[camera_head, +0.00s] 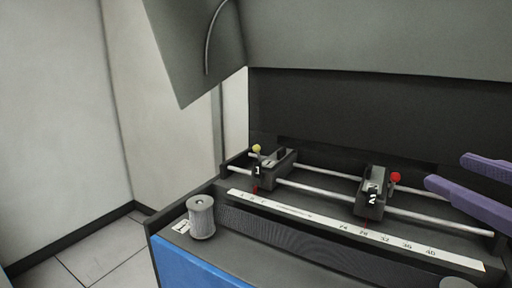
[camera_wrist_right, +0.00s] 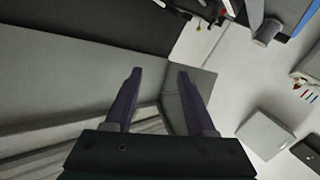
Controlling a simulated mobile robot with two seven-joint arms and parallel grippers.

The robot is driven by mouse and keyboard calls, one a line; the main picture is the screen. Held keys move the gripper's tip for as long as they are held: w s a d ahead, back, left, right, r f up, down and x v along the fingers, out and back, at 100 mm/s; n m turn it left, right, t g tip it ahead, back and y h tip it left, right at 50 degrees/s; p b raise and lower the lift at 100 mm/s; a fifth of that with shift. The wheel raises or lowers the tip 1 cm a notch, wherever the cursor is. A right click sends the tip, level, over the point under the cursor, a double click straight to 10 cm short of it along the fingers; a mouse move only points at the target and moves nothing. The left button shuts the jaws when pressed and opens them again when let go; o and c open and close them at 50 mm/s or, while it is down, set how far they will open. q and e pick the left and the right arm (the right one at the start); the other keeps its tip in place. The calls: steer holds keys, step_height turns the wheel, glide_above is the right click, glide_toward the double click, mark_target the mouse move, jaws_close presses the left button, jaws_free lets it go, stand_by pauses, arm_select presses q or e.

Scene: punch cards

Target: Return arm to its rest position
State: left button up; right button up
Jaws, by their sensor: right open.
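My right gripper (camera_head: 462,184) comes in at the right edge of the head view, with its two purple fingers apart and nothing between them. It also shows in the right wrist view (camera_wrist_right: 158,74), open and empty. It is to the right of the carriage marked 2 (camera_head: 371,193), which has a red knob (camera_head: 395,177), and apart from it. The carriage marked 1 (camera_head: 272,170), with a yellow knob (camera_head: 257,148), sits further left on the rails. My left gripper is in neither view.
A white number scale (camera_head: 310,220) runs in front of the rails (camera_head: 322,190). A grey ridged cylinder (camera_head: 201,217) stands at the machine's front left corner. A dark panel (camera_head: 380,110) rises behind. Tiled floor (camera_head: 95,262) lies open at left. A pale box (camera_wrist_right: 265,134) shows in the wrist view.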

steer(key=s+a+r+m+g+h+p, duration=0.1)
steer(key=s+r+g+p, duration=0.5)
steer(key=p, duration=1.1)
steer(key=s+a+r+m+g+h+p, duration=0.2)
steer(key=s+r+g+p, duration=0.5)
steer(key=s+r+p, duration=0.7)
steer(key=a+r+m+p, duration=0.1)
steer(key=a+p, duration=0.1)
steer(key=p, duration=0.2)
steer(key=shift+s+p, duration=0.3)
steer(key=shift+p, duration=0.05)
steer(key=shift+c, duration=0.2)
